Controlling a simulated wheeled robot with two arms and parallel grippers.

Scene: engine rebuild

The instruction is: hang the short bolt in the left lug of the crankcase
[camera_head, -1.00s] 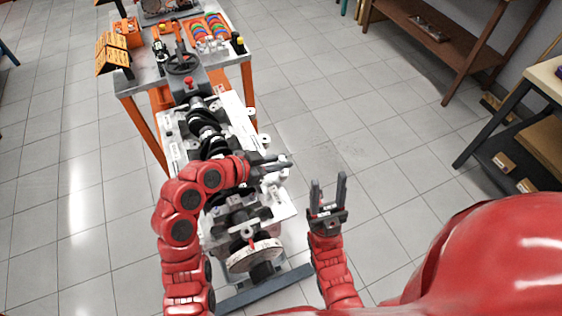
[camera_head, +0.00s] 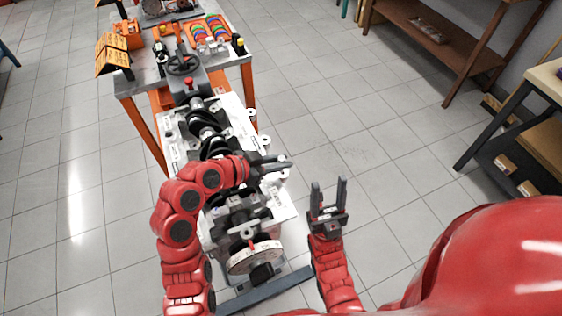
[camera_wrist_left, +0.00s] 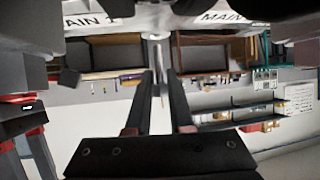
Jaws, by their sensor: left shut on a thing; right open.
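The crankcase (camera_head: 165,131) is a long pale block with a dark crankshaft (camera_head: 208,134) along its middle. Small pale lugs (camera_head: 251,112) stick out from its right edge; I cannot tell which is the left lug. My left gripper (camera_head: 278,162) is above the crankcase's right edge, pointing right. In the left wrist view its fingers (camera_wrist_left: 157,90) are shut on a thin pale piece, apparently the short bolt (camera_wrist_left: 157,62), near labelled pale blocks. The bolt is too small to make out in the head view. My right gripper (camera_head: 328,200) is open and empty, right of the crankcase.
A metal-topped bench (camera_head: 150,75) with orange legs stands beyond the crankcase, carrying an orange bin, coloured rings and small parts. A brown shelf (camera_head: 440,45) and a dark-legged table (camera_head: 500,120) stand at the right. The tiled floor between is clear.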

